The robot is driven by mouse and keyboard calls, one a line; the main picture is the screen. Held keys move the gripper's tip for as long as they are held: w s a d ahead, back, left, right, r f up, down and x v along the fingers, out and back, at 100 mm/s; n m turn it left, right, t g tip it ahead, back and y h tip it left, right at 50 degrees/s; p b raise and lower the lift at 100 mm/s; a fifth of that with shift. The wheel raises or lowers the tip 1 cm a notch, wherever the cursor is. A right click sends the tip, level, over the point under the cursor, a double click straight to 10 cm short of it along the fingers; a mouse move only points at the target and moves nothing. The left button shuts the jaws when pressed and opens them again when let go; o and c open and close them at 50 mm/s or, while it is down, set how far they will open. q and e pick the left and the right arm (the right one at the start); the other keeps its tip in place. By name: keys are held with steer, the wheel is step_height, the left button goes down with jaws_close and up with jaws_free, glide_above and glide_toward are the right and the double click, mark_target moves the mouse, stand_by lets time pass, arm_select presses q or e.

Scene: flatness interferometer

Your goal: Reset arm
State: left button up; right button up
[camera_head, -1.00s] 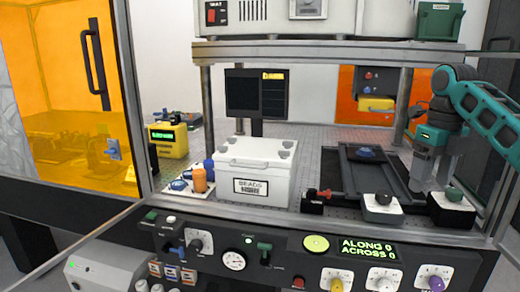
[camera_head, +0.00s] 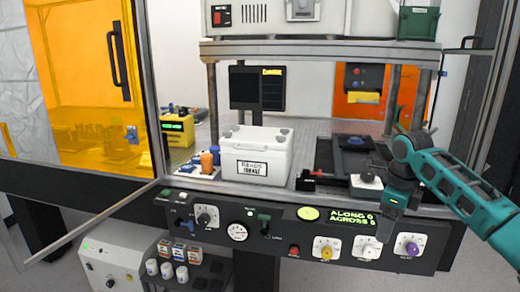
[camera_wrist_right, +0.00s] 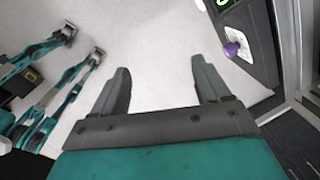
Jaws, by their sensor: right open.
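My right arm comes in from the right in the head view, teal with a grey gripper (camera_head: 378,246). The gripper points down in front of the control panel (camera_head: 270,228), over its right part. In the right wrist view the two dark fingers (camera_wrist_right: 163,88) stand wide apart with nothing between them, above pale floor. My left gripper is not seen in the head view.
The panel carries knobs, a gauge (camera_head: 237,232) and a green display (camera_head: 352,219). Behind it stand a white beads box (camera_head: 255,160), a dark stage (camera_head: 355,150) and a black monitor (camera_head: 257,88). A purple knob (camera_wrist_right: 231,49) is near the fingers. An orange screen (camera_head: 85,80) stands left.

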steer(key=s+a+f+n+t+y, duration=0.1)
steer(key=s+a+f+n, duration=0.2)
steer(key=a+f+n, duration=0.35)
steer(key=s+a+f+n+t+y, duration=0.1)
steer(key=s+a+f+n+t, duration=0.2)
steer(key=f, duration=0.6)
steer(key=s+a+f+n+y, duration=0.1)
steer(key=s+a+f+n, duration=0.3)
steer(key=f+n, duration=0.3)
steer(key=s+d+f+n+t+h, duration=0.1)
steer(key=s+n+t, duration=0.4)
steer(key=s+n, duration=0.7)
steer(key=s+f, duration=0.1)
steer(key=s, duration=0.6)
steer(key=shift+d+f+t, duration=0.2)
steer(key=shift+d+t, duration=0.1)
